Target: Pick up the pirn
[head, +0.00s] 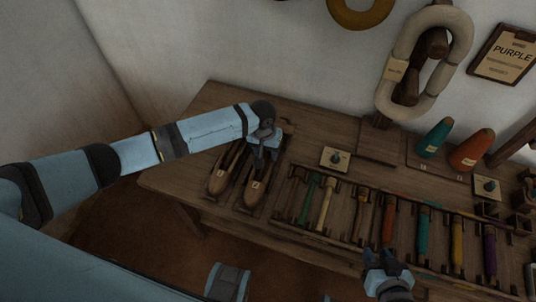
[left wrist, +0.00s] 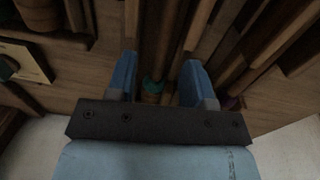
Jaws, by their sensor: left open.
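Several pirns lie in a wooden rack on the bench in the head view, among them a green one (head: 309,199), a pale yellow one (head: 326,206), a red-orange one (head: 388,219), a teal one (head: 423,231) and a purple one (head: 490,251). The task does not name a colour. My left gripper (head: 264,156) is open above the two wooden shuttles, left of the rack. In the left wrist view, a small teal thing (left wrist: 152,86) shows between its fingers, apart from both; most of it is hidden. My right gripper (head: 384,258) is low in front of the rack; its finger gap is unclear.
Two wooden shuttles (head: 257,187) lie at the bench's left end. Teal and orange cones (head: 471,150), a small knobbed plate (head: 335,158) and a thick pale hank (head: 390,75) are farther back. A PURPLE sign (head: 506,54) hangs on the wall.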

